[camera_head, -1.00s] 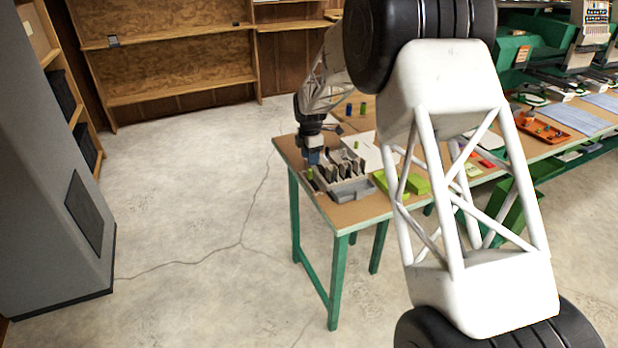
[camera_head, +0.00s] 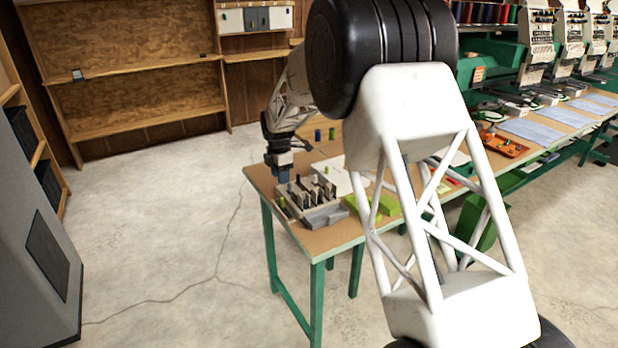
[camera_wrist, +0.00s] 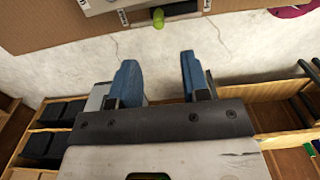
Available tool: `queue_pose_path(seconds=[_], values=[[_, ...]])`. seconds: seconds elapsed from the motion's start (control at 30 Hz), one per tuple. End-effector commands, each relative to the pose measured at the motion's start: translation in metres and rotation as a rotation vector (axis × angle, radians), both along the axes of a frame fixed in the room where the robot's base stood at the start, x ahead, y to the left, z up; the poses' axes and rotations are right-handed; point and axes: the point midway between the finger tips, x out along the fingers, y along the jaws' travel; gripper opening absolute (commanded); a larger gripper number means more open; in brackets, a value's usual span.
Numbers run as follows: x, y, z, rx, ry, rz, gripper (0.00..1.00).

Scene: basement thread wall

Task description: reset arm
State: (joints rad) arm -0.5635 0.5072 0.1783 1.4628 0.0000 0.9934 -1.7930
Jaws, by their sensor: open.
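My gripper (camera_head: 283,174) is at the left end of the wooden-topped table, above or beside the light sorting rack (camera_head: 292,205); I cannot tell its exact height over the table. In the wrist view its two blue fingers (camera_wrist: 160,80) stand wide apart with nothing between them. Pale floor and part of the tabletop edge show beyond them. My arm reaches in from the right and hides part of the table in the head view.
The table (camera_head: 318,240) has green legs. Embroidery machines (camera_head: 540,50) line the right. Floor on the left is clear.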

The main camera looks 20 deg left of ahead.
Motion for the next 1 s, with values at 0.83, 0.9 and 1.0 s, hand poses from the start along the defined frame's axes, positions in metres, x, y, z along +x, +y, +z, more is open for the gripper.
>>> queue_pose_path(seconds=[0.83,0.9,1.0], values=[[-0.045,-0.135,0.098,0.025,-0.035,-0.424,0.43],[-0.054,-0.152,0.108,0.03,-0.04,-0.482,0.43],[-0.067,-0.177,0.123,0.035,-0.045,-0.564,0.43]])
